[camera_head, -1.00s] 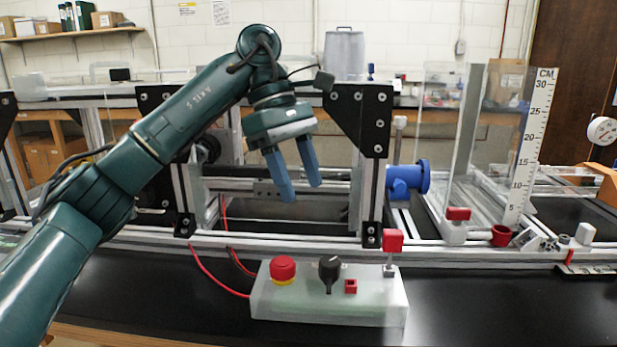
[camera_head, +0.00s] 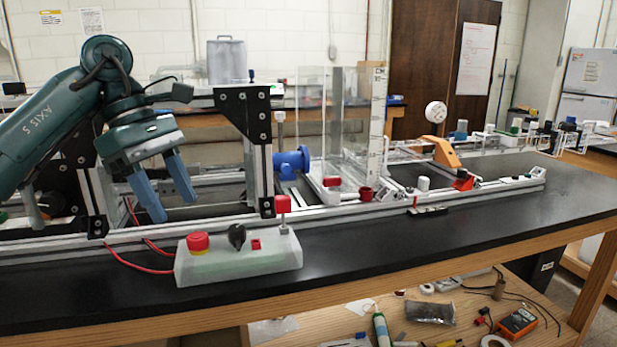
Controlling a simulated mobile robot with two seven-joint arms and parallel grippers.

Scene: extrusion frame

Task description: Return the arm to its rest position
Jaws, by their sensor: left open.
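My left gripper (camera_head: 172,205) is in the camera_head view at the left, on a dark green arm that comes in from the left edge. Its two blue fingers are spread and point down, with nothing between them. It hangs in front of the extrusion frame, above and left of the white control box (camera_head: 240,265). My right gripper is not in view.
The extrusion frame's black corner plate (camera_head: 246,115) stands right of the gripper. A blue fitting (camera_head: 291,162), a clear tank (camera_head: 340,120) and a scale strip (camera_head: 378,130) stand further right. The black bench top (camera_head: 420,240) is bare in front. Tools lie on a lower shelf.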

